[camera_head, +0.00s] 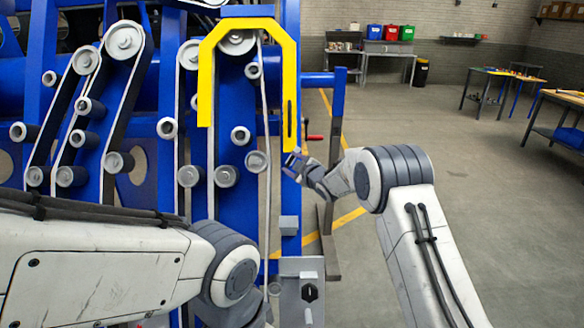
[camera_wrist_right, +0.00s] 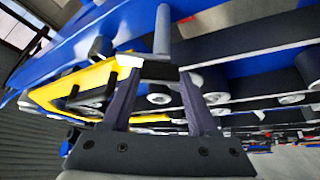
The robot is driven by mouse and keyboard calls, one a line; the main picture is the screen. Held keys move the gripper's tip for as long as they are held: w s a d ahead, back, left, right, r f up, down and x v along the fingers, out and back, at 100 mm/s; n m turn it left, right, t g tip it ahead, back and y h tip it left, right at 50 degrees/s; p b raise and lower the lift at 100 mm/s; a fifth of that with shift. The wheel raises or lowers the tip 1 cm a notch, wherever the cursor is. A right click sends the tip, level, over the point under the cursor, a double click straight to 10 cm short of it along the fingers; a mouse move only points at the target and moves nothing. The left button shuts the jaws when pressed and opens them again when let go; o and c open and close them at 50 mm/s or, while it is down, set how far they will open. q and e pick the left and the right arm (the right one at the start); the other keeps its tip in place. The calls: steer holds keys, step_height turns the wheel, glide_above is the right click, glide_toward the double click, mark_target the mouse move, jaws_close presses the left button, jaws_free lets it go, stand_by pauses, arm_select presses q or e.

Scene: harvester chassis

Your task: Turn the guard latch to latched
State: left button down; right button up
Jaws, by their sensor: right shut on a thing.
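The yellow guard (camera_head: 290,60) arches over the belt pulleys on the blue chassis in the head view; it also shows in the wrist view (camera_wrist_right: 50,92). My right gripper (camera_head: 291,162) is at the lower end of the guard's right leg. In the wrist view my right gripper (camera_wrist_right: 155,80) is shut on a dark piece at its fingertips, which looks like the guard latch (camera_wrist_right: 150,67). A grey post (camera_wrist_right: 162,30) stands just beyond it. The fingers hide much of the latch, and I cannot tell its exact angle. My left gripper is out of view.
A red-handled part (camera_head: 314,138) is just right of the guard. A grey plate with a black knob (camera_head: 310,292) is below. Belts and pulleys (camera_head: 123,42) fill the left side. The floor (camera_head: 480,200) to the right is open.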

steer(key=shift+d+r+n+p, duration=0.1)
steer(key=shift+r+n+p, duration=0.2)
steer(key=shift+n+p, duration=0.15)
steer(key=n+g+p, duration=0.1)
steer(key=n+p, duration=0.1)
steer(key=n+g+p, duration=0.1)
steer(key=n+p, duration=0.1)
steer(key=p, duration=0.1)
steer(key=shift+w+r, duration=0.1)
steer(key=shift+r, duration=0.1)
steer(key=shift+f+n+g+p, duration=0.2)
steer(key=shift+n+g+p, duration=0.6)
steer(key=shift+p, duration=0.55)
steer(key=o, duration=1.4)
